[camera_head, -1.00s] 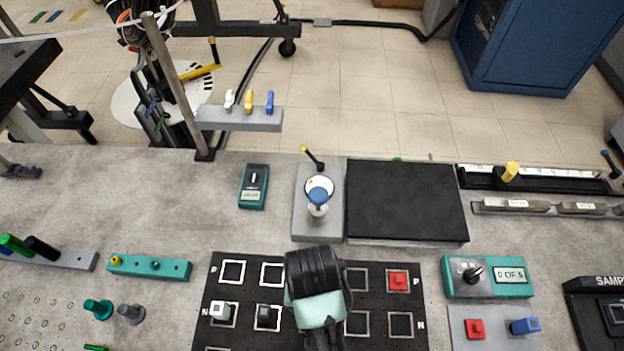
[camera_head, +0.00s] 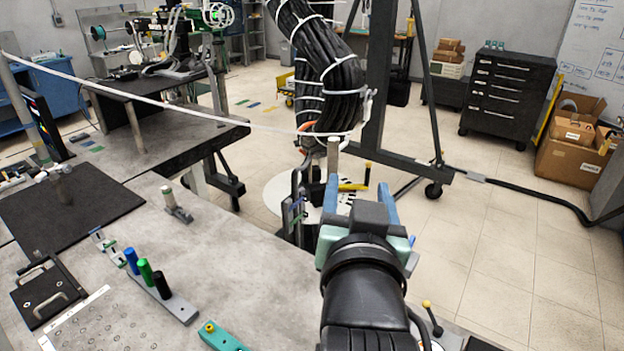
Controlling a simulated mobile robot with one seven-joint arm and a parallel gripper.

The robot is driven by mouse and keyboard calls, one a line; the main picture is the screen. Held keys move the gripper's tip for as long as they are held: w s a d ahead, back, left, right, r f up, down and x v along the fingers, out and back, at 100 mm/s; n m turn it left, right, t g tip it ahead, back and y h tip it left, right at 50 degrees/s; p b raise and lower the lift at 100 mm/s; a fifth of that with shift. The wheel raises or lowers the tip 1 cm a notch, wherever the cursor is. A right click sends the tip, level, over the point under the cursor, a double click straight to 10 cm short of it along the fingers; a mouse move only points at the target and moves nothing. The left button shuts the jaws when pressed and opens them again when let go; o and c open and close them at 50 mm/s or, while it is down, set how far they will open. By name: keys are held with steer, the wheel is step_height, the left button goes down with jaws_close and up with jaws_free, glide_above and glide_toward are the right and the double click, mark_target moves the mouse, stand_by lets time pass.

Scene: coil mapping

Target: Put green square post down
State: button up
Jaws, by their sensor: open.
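I cannot make out a green square post for certain in the head view. A green post (camera_head: 146,272), which looks round, stands between a blue post (camera_head: 132,260) and a black post (camera_head: 162,285) on a grey rack (camera_head: 178,306) at the lower left. My gripper (camera_head: 359,196) is at the centre right, its two blue fingers spread apart and pointing away from me. I see no post between them. It is well to the right of the rack, and my arm hides what lies under it.
A teal block (camera_head: 221,338) with a yellow knob sits at the bottom edge. A small grey post (camera_head: 174,203) stands on the bench's far side. A thick black cable bundle (camera_head: 318,75) hangs beyond my gripper.

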steer(key=s+a+r+n+t, duration=0.1)
steer(key=s+a+r+t, duration=0.1)
steer(key=r, duration=0.7)
steer(key=s+a+r+n+t+y, duration=0.1)
steer(key=s+a+r+t, duration=0.1)
steer(key=s+r+t, duration=0.3)
steer(key=s+a+r+t, duration=0.1)
steer(key=s+r+t, duration=0.2)
steer(key=r, duration=1)
steer(key=shift+s+a+n+t+y, duration=0.3)
steer(key=shift+s+a+n+y, duration=0.1)
steer(key=shift+s, duration=0.75)
